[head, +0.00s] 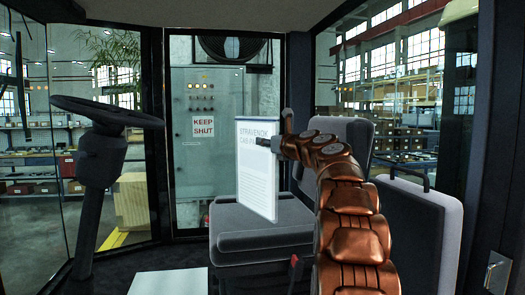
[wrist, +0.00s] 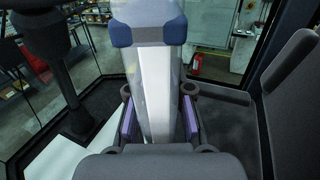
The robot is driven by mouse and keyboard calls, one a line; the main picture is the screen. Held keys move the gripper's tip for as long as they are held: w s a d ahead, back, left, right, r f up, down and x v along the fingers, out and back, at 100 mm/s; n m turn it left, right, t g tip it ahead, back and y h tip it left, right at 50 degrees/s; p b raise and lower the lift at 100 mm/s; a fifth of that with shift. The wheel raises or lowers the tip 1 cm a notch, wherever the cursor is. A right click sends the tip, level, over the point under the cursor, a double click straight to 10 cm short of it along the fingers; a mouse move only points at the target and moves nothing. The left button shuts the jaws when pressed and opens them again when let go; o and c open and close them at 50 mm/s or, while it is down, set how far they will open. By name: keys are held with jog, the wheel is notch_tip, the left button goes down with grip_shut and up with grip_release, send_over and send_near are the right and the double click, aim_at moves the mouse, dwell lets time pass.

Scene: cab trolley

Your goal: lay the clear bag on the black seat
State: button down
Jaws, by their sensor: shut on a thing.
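The clear bag (head: 258,185) hangs upright with a printed white sheet inside. My gripper (head: 278,143) is shut on its upper right edge. In the wrist view the bag (wrist: 155,95) runs between my fingers (wrist: 158,118) with their purple pads. The black seat (head: 262,243) has a dark grey cushion under and behind the bag, and a backrest (head: 350,130) to the right. The bag's lower edge appears just above or over the cushion; I cannot tell whether it touches. My arm hides part of the seat.
A steering wheel (head: 105,112) on a column stands at the left. A grey case with a handle (head: 420,215) stands right of my arm. A white flat surface (head: 168,283) lies at the front.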

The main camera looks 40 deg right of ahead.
aim_at(265, 153)
jog(key=shift+w+d+f+b, duration=0.15)
jog(key=shift+w+f, duration=0.1)
jog(key=shift+f, duration=0.65)
jog(key=shift+w+d+f+b, duration=0.15)
jog(key=shift+w+f, duration=0.05)
jog(key=shift+f, duration=0.95)
jog(key=c, duration=1.1)
grip_release()
jog(key=shift+o, duration=0.2)
